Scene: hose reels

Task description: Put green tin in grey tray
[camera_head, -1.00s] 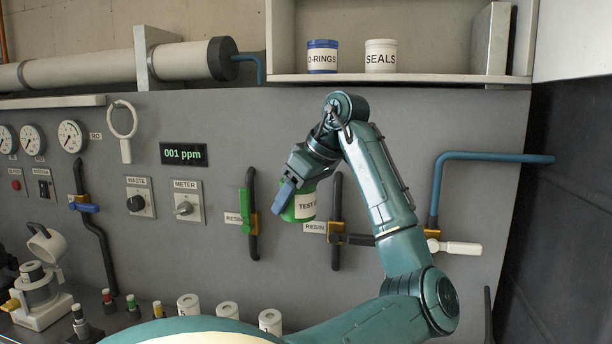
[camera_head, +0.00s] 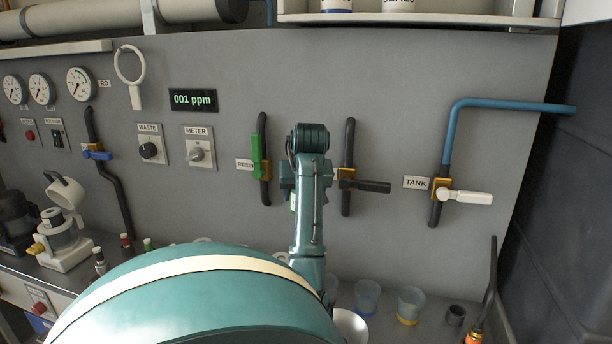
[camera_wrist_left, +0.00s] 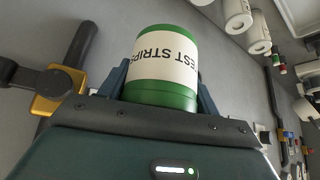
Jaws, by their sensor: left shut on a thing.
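The green tin (camera_wrist_left: 162,98) with a white "TEST STRIPS" label is between the two fingers of my left gripper (camera_wrist_left: 160,88) in the left wrist view. The gripper is shut on it. The label text appears upside down there. In the head view my left arm hides most of the gripper and tin, in front of the grey panel between two valves. I cannot make out a grey tray in either view. My right gripper is not in view.
Valves with a green handle (camera_head: 256,160), a black handle (camera_head: 373,187) and a white handle (camera_head: 466,197) stick out from the panel. Cups (camera_head: 410,303) stand on the bench below.

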